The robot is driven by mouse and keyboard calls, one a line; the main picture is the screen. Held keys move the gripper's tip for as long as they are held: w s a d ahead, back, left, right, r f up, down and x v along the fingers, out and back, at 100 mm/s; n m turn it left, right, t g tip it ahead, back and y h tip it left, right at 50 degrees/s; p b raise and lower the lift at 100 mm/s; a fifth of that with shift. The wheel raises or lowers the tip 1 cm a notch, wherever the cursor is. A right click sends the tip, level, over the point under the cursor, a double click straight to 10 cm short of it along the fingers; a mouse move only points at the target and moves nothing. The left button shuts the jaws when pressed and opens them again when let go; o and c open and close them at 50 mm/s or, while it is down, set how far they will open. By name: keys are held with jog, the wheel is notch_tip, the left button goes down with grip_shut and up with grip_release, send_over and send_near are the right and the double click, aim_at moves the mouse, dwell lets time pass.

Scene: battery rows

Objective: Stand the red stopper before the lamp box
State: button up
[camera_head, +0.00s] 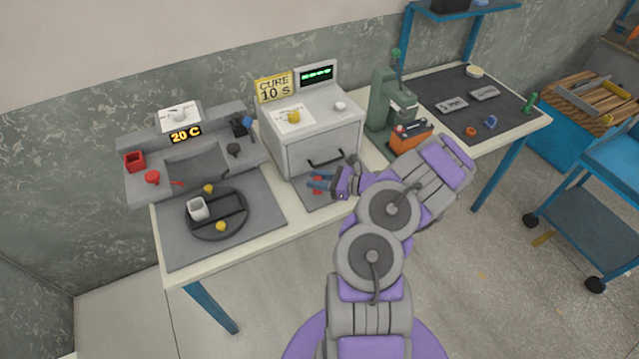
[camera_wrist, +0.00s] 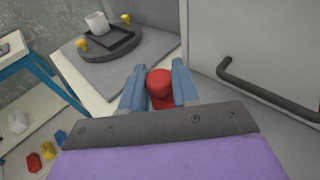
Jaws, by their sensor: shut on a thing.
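The red stopper (camera_wrist: 160,84) is between the two blue fingers of my gripper (camera_wrist: 159,92) in the wrist view, which are shut on it. Its rounded red top shows; its lower part is hidden by the gripper. In the head view my gripper (camera_head: 321,184) is low in front of the lamp box (camera_head: 314,140), a grey cabinet with a closed door, dark handle and "CURE 10 S" sign. Only small bits of red show at the fingers there. The box's door also shows at the right of the wrist view (camera_wrist: 212,40). I cannot tell whether the stopper touches the surface below.
A round black tray (camera_head: 217,232) with a white cup (camera_head: 198,208) and yellow knobs lies on the grey mat left. A green press (camera_head: 382,100) and an orange battery (camera_head: 410,138) stand right of the box. The door handle (camera_wrist: 265,92) juts out beside my gripper.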

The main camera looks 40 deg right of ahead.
jog(key=shift+w+d+f, duration=0.15)
jog(key=shift+w+d, duration=0.15)
jog(key=shift+d, duration=0.25)
jog(key=shift+w+d+f, duration=0.1)
jog(key=shift+w+d, duration=0.2)
jog(key=shift+d, duration=0.2)
jog(key=shift+w+r, duration=0.1)
jog(key=shift+w, duration=0.15)
jog(key=f+b, duration=0.1)
jog(key=f, duration=0.2)
jog(key=shift+a+f+b, duration=0.15)
jog(key=shift+a+b, duration=0.05)
jog(key=shift+b, duration=0.1)
jog(key=shift+d+f, duration=0.1)
jog(key=shift+d, duration=0.2)
jog(key=o, duration=1)
jog(key=shift+a, duration=0.15)
jog(key=shift+o, duration=0.2)
